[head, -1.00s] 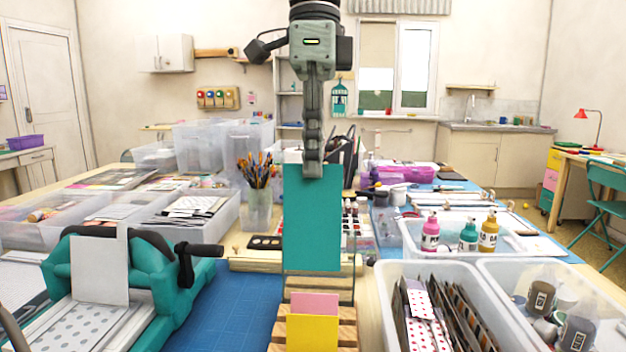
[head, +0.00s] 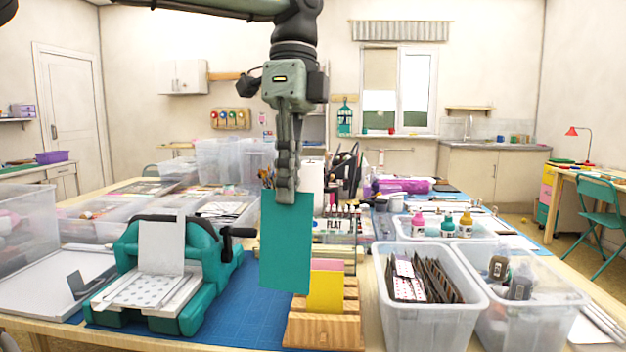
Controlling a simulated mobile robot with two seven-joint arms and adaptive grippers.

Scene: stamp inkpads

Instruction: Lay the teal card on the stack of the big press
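My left gripper (head: 286,196) is shut on the top edge of the teal card (head: 286,245). The card hangs upright in the air, in front of the blue mat and partly over the wooden card rack (head: 318,330). The big press (head: 200,255) is teal with a black crank handle and stands to the left of the card. A white upright sheet stands at its middle. A stack with a grey-dotted sheet on top (head: 150,291) lies on its front bed. The card is apart from the press. My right gripper is not in view.
The wooden rack holds a yellow card (head: 326,291) and a pink card behind it. Clear bins (head: 430,318) with patterned cards and bottles stand at right. A blue cutting mat (head: 240,318) lies bare between press and rack.

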